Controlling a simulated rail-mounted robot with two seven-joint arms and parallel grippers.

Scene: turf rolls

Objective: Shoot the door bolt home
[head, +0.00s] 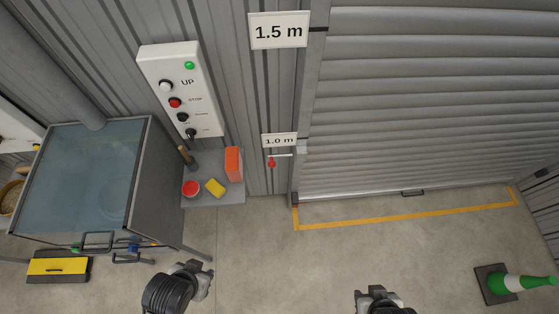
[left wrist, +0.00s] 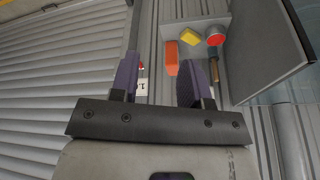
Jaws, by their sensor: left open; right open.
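The door bolt (head: 281,156) is a small pale bar with a red knob (head: 271,163) hanging at its left end. It sits under the "1.0 m" sign, beside the left edge of the grey roller door (head: 420,110). The door's bottom edge is down near the floor. My left gripper (head: 203,278) is open and empty, well apart from the bolt. In the left wrist view the red knob (left wrist: 141,68) shows small beyond the gap between the purple-padded fingers. My right gripper (head: 378,294) is open at the bottom edge of the head view, far from the bolt.
A shelf (head: 226,192) left of the bolt holds a red tub, yellow sponge, orange box and wooden-handled tool. A control box (head: 180,90) hangs above. A glass-topped cabinet (head: 85,180) stands left, a green-and-white cone (head: 520,284) right. The floor before the door is clear.

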